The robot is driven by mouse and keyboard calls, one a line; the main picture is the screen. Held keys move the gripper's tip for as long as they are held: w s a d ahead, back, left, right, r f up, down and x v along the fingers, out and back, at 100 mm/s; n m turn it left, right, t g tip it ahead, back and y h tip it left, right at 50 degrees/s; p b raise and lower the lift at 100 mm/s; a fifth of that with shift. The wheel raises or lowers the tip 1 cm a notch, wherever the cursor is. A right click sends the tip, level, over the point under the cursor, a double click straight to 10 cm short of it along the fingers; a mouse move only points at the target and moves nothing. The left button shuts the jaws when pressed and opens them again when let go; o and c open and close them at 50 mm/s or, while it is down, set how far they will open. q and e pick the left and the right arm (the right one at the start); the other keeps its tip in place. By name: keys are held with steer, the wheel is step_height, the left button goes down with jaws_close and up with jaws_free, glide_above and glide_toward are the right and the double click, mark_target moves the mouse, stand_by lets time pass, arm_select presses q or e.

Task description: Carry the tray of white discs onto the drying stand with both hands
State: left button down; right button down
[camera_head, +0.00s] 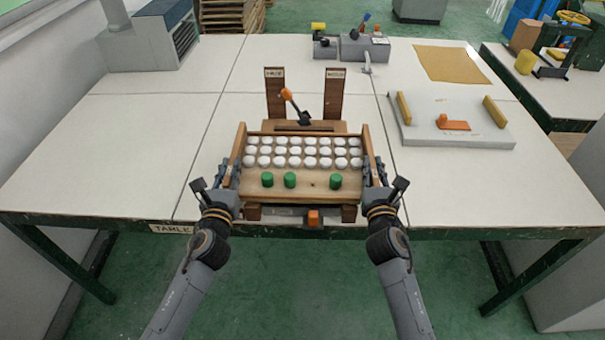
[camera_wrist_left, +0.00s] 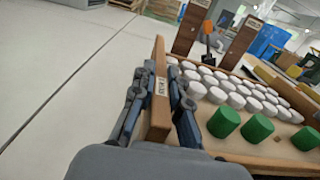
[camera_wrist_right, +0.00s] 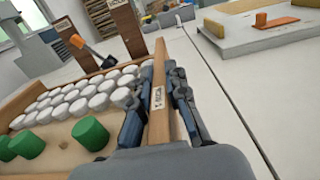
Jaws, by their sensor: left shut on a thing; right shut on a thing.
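The wooden tray (camera_head: 306,190) sits at the middle of the table's front edge, in a fixture. It carries rows of white discs (camera_head: 310,152) and 3 green cylinders (camera_head: 290,180) along its front. My left gripper (camera_head: 229,175) is shut on the tray's left side wall, with a finger on each side of that wall in the left wrist view (camera_wrist_left: 158,105). My right gripper (camera_head: 376,174) is shut on the right side wall, which also shows in the right wrist view (camera_wrist_right: 160,95). I cannot tell for sure which thing is the drying stand.
Two labelled wooden posts (camera_head: 334,94) and an orange-tipped lever (camera_head: 293,102) stand just behind the tray. A grey board (camera_head: 445,140) with yellow bars and an orange block lies to the right. A small grey device (camera_head: 364,48) stands at the back.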

arm_select(q)
steer(key=shift+f+b, duration=0.45)
steer(key=shift+f, duration=0.15)
arm_select(e)
steer(key=shift+f, duration=0.6)
arm_select(q)
steer(key=c, duration=1.3)
jaws_free()
steer(key=shift+r, duration=0.15)
steer(key=shift+c, duration=0.2)
arm_select(e)
steer(key=c, duration=1.3)
jaws_free()
steer(key=shift+r, duration=0.15)
steer(key=shift+c, duration=0.2)
arm_select(q)
steer(key=shift+s, duration=0.1)
arm_select(e)
steer(key=shift+s, duration=0.15)
arm_select(q)
steer(key=s, duration=1.2)
steer(key=shift+a, duration=0.3)
arm_select(e)
steer(key=s, duration=1.2)
steer(key=shift+a, duration=0.3)
steer(key=shift+w, duration=0.1)
